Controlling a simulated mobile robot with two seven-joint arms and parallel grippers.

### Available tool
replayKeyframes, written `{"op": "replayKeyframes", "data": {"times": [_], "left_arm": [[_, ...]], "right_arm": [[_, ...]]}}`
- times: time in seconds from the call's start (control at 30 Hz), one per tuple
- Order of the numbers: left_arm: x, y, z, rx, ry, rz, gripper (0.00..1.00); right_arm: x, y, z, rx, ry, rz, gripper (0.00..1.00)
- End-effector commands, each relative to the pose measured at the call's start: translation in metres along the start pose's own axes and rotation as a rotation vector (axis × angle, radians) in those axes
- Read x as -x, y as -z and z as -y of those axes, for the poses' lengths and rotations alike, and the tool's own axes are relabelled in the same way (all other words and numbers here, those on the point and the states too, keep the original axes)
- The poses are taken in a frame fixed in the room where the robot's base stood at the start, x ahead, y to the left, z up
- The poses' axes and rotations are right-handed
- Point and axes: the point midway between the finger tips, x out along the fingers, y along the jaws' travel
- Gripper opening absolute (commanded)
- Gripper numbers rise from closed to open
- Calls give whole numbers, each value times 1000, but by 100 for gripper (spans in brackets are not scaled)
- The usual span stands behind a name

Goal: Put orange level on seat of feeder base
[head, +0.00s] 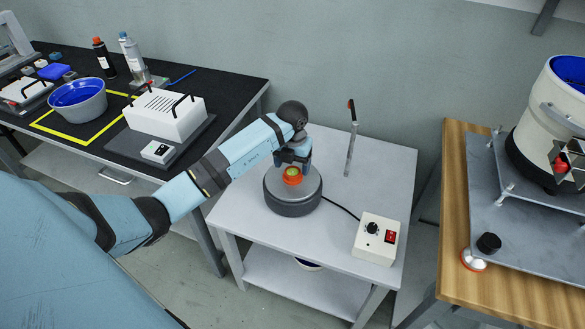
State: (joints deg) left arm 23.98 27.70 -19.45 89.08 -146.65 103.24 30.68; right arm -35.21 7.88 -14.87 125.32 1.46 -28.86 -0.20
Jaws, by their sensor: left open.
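The orange level (292,176), a small round orange piece with a green-yellow centre, appears to rest on the top of the round grey feeder base (293,202), near its middle. The base stands on the small grey table. My left gripper (293,164) is open, pointing down just above or around the level; I cannot tell whether its fingers touch it. The fingers partly hide the level's far side. My right gripper is not in view.
A control box (377,239) with a knob and red switch sits at the small table's front right. A wooden table (515,300) at right holds a large bowl unit (535,130). A black bench (225,83) is at left.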

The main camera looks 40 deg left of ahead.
Motion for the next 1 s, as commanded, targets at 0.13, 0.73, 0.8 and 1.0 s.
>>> {"op": "replayKeyframes", "data": {"times": [0.13, 0.73, 0.8, 1.0], "left_arm": [[38, -1, 0, -1, -2, 5, 74], [62, 40, 66, -128, 315, -30, 74], [50, 74, 114, -178, 581, -47, 74], [87, 160, 209, 29, 1426, -64, 74]], "right_arm": [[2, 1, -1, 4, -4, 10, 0], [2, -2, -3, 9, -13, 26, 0], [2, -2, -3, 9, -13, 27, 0], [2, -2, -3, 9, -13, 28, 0]]}}
